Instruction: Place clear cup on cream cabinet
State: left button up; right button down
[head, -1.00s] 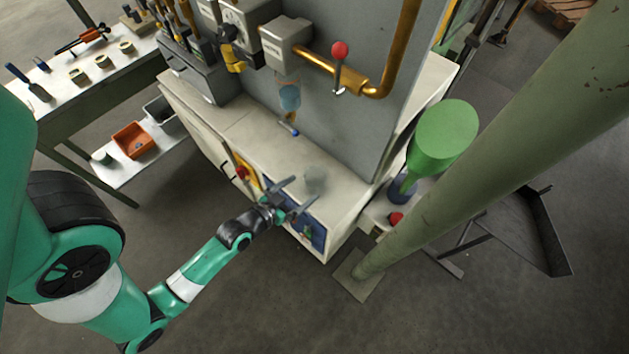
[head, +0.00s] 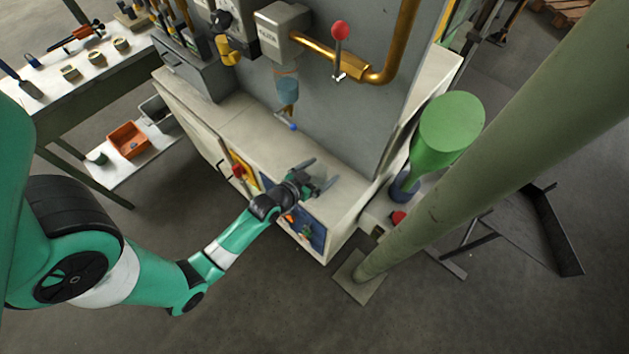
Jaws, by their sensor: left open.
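The cream cabinet (head: 262,133) stands in the middle of the head view, with a pale flat top in front of a grey upright panel. My left gripper (head: 320,174) is over the front right part of this top, its two dark fingers spread apart. The clear cup is hard to make out now; the gripper covers or surrounds the spot on the cabinet top where it showed. I cannot tell whether the fingers touch it. My right gripper is not in view.
A green cylinder (head: 447,130) and a thick green post (head: 480,150) stand to the right of the cabinet. A red-knobbed lever (head: 340,32) and brass pipe are on the panel. A workbench (head: 60,100) with tools is at the left. The cabinet top left of the gripper looks clear.

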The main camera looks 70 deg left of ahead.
pick_arm(q)
jog(key=c, duration=1.4)
